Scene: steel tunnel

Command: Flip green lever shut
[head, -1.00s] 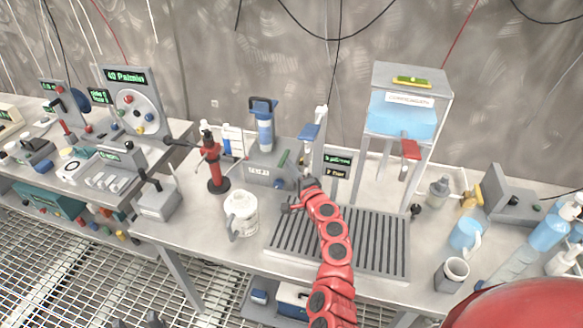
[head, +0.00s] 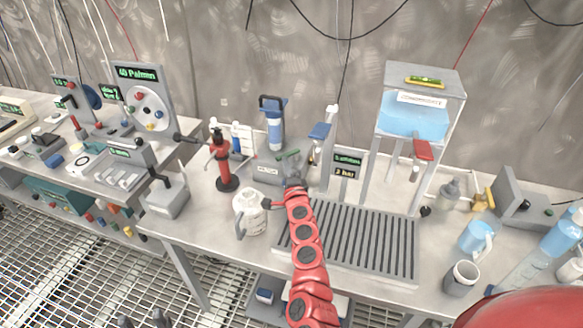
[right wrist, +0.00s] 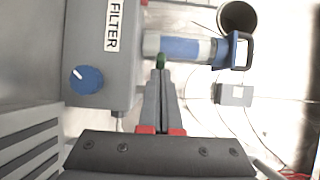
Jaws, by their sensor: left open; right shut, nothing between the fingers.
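The green lever (head: 288,155) sits on the grey filter box (head: 266,172) at the back of the bench. In the right wrist view its green end (right wrist: 160,60) shows just beyond my fingertips, beside the box labelled FILTER (right wrist: 110,25). My right gripper (head: 295,180) is shut and empty, with its tips (right wrist: 160,74) at the lever; whether they touch cannot be told. The gripper hides part of the box and the lever's lower part in the head view. My left gripper (head: 143,319) is open at the bottom edge, low and far from the bench top.
A red stand (head: 221,165) and a white jug (head: 250,212) are to the left. A slotted drain tray (head: 350,240) and a tank stand with a red lever (head: 423,151) are to the right.

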